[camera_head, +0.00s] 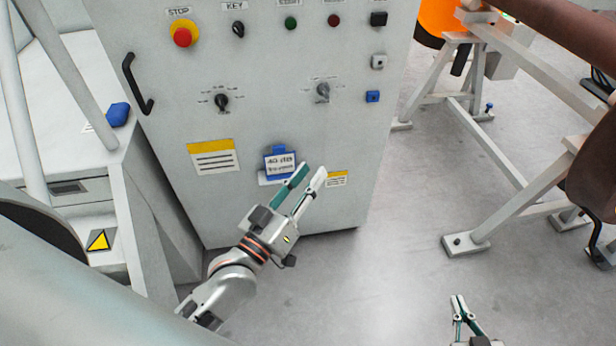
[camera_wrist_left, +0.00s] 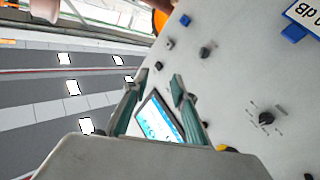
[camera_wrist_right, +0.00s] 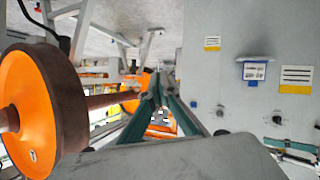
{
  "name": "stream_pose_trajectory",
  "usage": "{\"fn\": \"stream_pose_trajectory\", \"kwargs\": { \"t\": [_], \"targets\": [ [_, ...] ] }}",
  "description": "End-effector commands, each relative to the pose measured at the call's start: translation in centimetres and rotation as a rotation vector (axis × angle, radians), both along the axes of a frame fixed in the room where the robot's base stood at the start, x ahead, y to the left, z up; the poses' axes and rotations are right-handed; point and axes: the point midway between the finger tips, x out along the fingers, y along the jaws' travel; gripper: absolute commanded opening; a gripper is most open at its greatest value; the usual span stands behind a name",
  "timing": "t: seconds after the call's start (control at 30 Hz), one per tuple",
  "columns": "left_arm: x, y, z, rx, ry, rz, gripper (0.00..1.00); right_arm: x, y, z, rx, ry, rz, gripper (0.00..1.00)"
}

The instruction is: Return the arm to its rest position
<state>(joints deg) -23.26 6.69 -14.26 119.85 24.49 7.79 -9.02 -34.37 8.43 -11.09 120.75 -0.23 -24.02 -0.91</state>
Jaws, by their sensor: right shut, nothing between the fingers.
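My left gripper (camera_head: 306,172) is in front of the lower part of the grey control cabinet (camera_head: 285,120), near a blue-framed label (camera_head: 280,163). Its two fingers are apart. In the left wrist view, the left gripper (camera_wrist_left: 160,88) has a gap between its fingers, with a screen-like panel (camera_wrist_left: 158,120) visible through it; I cannot tell how far off it is. My right gripper (camera_head: 458,300) is low at the bottom right over the floor. In the right wrist view, the right gripper (camera_wrist_right: 158,80) has its fingertips together and empty. Most of the right arm is out of the head view.
The cabinet carries a red stop button (camera_head: 182,37), knobs and a black handle (camera_head: 137,84). A grey gantry frame (camera_head: 520,200) stands on the right. An orange wheel (camera_wrist_right: 35,110) is at the left of the right wrist view. The floor (camera_head: 400,250) between cabinet and frame is clear.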

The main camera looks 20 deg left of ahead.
Motion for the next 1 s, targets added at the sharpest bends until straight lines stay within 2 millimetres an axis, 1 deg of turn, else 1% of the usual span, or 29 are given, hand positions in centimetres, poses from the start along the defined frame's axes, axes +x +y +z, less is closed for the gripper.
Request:
{"fn": "stream_pose_trajectory", "kwargs": {
  "t": [0.43, 0.47, 0.53, 0.57, 0.67, 0.7, 0.73, 0.77, 0.8, 0.9, 1.0],
  "targets": [
    [0.0, 0.0, 0.0, 0.001, 0.001, 0.000, 0.26, 0.0, 0.0, 0.0, 0.000, 0.000, 0.000, 0.00],
    [0.0, 0.0, -0.2, 0.004, 0.004, -0.001, 0.26, 0.0, 0.0, -0.1, 0.000, 0.001, 0.000, 0.00],
    [-0.3, -0.2, -1.2, 0.027, 0.026, -0.005, 0.26, -0.2, 0.0, -0.4, 0.002, 0.007, 0.000, 0.00],
    [-0.5, -0.3, -2.0, 0.044, 0.044, -0.008, 0.26, -0.4, 0.1, -0.6, 0.004, 0.012, 0.000, 0.00],
    [-1.7, -0.7, -6.2, 0.140, 0.135, -0.026, 0.26, -1.1, 0.3, -2.0, 0.013, 0.038, -0.001, 0.00],
    [-2.5, -0.7, -8.5, 0.190, 0.185, -0.036, 0.26, -1.5, 0.3, -2.7, 0.018, 0.052, -0.002, 0.00],
    [-3.2, -0.8, -10.3, 0.230, 0.225, -0.044, 0.26, -1.8, 0.4, -3.2, 0.023, 0.061, -0.003, 0.00],
    [-4.0, -0.7, -12.1, 0.271, 0.265, -0.052, 0.26, -2.1, 0.5, -3.8, 0.028, 0.072, -0.003, 0.00],
    [-5.1, -0.6, -14.4, 0.324, 0.319, -0.062, 0.26, -2.6, 0.6, -4.5, 0.033, 0.086, -0.003, 0.00],
    [-8.0, 0.2, -19.6, 0.447, 0.442, -0.083, 0.26, -3.7, 0.8, -6.1, 0.046, 0.118, -0.007, 0.00],
    [-10.7, 1.1, -23.5, 0.544, 0.542, -0.099, 0.26, -4.5, 1.0, -7.3, 0.056, 0.143, -0.009, 0.00]
  ]
}}
